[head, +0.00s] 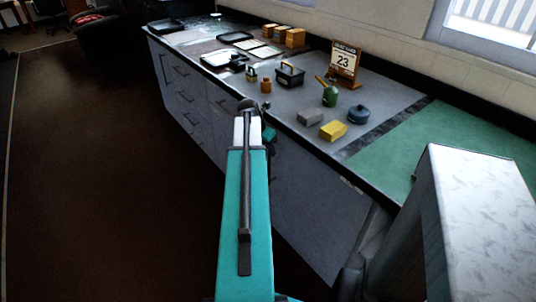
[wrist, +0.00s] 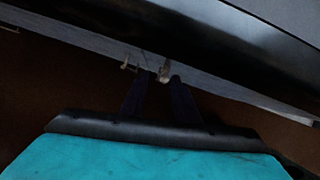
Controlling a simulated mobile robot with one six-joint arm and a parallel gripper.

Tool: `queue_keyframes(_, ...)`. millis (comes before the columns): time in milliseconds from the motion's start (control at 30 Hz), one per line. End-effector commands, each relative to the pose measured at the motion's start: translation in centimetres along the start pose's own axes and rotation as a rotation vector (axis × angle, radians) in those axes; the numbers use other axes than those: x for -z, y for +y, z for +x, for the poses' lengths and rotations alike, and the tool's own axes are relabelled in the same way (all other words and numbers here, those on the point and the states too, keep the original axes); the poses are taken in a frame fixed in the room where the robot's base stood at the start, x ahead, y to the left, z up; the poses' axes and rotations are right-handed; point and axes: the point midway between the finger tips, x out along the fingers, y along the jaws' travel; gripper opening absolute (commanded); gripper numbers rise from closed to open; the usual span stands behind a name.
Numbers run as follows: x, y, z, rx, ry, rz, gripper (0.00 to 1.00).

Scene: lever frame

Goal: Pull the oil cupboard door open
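The grey cupboard front (head: 318,215) below the counter appears flush and closed in the head view; I cannot tell for certain which panel is the oil cupboard door. In the wrist view, the cupboard fronts (wrist: 225,90) run as a narrow slanting strip under the dark counter edge. A small pale metal handle (wrist: 165,70) stands out there, at the tips of my gripper (wrist: 159,80), nearer the right finger. The two dark fingers are apart with a gap between them. Contact with the handle cannot be made out. In the head view my arm mostly hides the gripper.
A second brass handle (wrist: 127,65) sits left of the fingers. The dark counter edge (wrist: 190,35) overhangs close above. On the worktop (head: 300,95) stand a calendar (head: 344,62), a green oil can (head: 330,95), a yellow block (head: 333,130) and a blue pot (head: 358,114). The brown floor (head: 100,190) at left is clear.

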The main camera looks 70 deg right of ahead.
Motion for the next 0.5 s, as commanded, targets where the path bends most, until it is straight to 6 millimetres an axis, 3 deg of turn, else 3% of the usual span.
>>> queue_keyframes(200,-0.1,0.0,2.1,0.001,0.000,0.001,0.28)
queue_keyframes(500,-0.1,0.0,2.9,0.000,-0.001,0.001,0.28)
